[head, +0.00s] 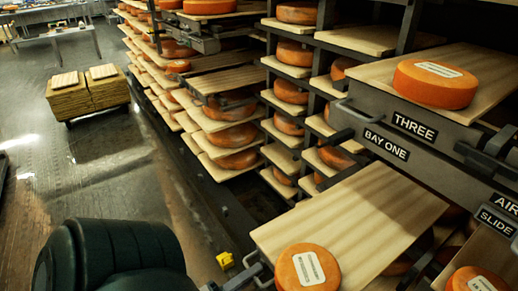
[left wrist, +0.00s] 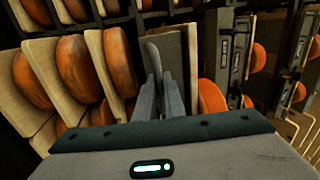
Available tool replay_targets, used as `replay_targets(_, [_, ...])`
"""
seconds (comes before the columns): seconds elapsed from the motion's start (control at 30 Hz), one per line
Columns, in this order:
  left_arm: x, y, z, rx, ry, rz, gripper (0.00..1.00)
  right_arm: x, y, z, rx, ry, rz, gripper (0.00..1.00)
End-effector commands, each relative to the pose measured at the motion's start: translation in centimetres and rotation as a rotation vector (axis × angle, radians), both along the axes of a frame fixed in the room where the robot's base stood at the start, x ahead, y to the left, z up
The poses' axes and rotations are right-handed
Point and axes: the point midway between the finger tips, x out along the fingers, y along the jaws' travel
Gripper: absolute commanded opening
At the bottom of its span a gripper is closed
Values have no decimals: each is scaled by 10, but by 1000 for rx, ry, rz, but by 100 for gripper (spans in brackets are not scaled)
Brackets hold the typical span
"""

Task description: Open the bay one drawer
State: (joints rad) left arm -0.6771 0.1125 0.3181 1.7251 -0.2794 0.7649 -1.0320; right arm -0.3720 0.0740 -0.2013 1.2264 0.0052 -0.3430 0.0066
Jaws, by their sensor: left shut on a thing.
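A grey drawer front in the head view carries the plates THREE and BAY ONE (head: 387,145); a bar handle (head: 352,110) is on its left part. Below it a pale wooden board (head: 350,215) bearing an orange cheese wheel (head: 308,268) juts out. In the left wrist view my left gripper (left wrist: 160,90) is shut on a dark grey bar (left wrist: 153,58), beside a board (left wrist: 177,55). I cannot tell for sure which drawer the bar belongs to. In the head view small grey parts show near the lower board's front; fingers and handle cannot be told apart there. My right gripper is out of view.
Another cheese wheel (head: 436,84) sits on the board above the labelled front. Racks of boards with several wheels fill the middle. A small yellow object (head: 225,260) is near the rack foot. The left aisle floor is mostly clear.

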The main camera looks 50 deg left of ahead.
Motion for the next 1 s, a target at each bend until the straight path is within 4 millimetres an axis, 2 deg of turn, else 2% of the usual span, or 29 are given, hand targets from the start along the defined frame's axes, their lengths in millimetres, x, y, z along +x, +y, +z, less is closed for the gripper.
replay_targets(0.27, [0,0,-1,-1,1,0,0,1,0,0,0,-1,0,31])
replay_targets(0.3, [0,0,-1,-1,1,0,16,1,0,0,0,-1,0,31])
replay_targets(0.37, [0,0,-1,-1,1,0,28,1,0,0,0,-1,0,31])
replay_targets(0.83, [0,0,0,0,0,0,28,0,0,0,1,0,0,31])
replay_targets(1.0, [-7,1,-3,-1,1,0,28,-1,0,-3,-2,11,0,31])
